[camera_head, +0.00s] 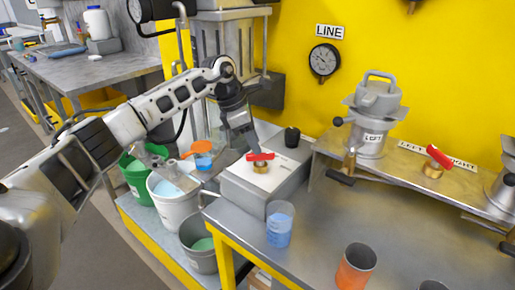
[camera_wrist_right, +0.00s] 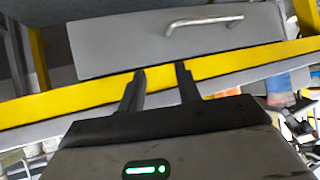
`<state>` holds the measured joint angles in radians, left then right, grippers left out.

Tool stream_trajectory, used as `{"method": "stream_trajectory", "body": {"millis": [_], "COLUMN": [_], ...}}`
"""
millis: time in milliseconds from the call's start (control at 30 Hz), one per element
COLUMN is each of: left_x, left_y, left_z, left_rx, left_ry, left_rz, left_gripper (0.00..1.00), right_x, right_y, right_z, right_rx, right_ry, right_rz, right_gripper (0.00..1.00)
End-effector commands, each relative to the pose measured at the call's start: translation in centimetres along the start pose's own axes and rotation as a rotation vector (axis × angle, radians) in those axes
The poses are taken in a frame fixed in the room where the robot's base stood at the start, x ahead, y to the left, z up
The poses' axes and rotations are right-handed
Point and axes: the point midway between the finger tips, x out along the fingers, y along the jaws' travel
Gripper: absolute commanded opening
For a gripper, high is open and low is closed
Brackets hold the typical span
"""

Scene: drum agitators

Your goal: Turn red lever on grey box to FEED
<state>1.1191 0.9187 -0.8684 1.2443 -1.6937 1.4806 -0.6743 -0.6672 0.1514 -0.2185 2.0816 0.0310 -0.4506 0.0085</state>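The grey box (camera_head: 236,184) stands on the metal bench, with a pale plate on its top. On the plate is a red lever (camera_head: 261,157) on a brass fitting; its handle lies roughly sideways in the picture. Any FEED marking is too small to read. My left gripper (camera_head: 243,148) points down just behind and left of the red lever, close to it. I see no clear grip on the lever, and its finger gap is unclear. My right gripper (camera_wrist_right: 160,80) shows in the right wrist view, fingers apart with nothing between them. It is not visible in the head view.
A black knob (camera_head: 292,137) rises at the box's back. A blue-filled beaker (camera_head: 280,226) and an orange cup (camera_head: 355,268) stand in front. Another red lever (camera_head: 438,157) sits on the right shelf beside a metal canister (camera_head: 373,125). Buckets (camera_head: 172,204) stand left.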

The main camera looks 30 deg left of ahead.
Motion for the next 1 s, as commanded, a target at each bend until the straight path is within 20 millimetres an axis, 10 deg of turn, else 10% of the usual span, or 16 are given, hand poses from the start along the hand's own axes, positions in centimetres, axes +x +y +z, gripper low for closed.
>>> {"method": "stream_trajectory", "body": {"millis": [500, 1000], "left_x": [-11.4, -12.8], "left_y": [0.1, 0.0], "left_z": [0.1, 0.0], "left_rx": [0.0, 0.001], "left_ry": [-0.003, -0.002], "left_rz": [0.003, 0.001], "left_gripper": [0.34, 0.34], "right_x": [0.1, 0.1], "right_y": [0.0, -0.3], "right_z": [-0.3, 0.0], "right_rx": [0.006, 0.019], "right_ry": [0.015, 0.007], "right_rz": [-0.004, -0.003], "right_gripper": [0.34, 0.34]}}
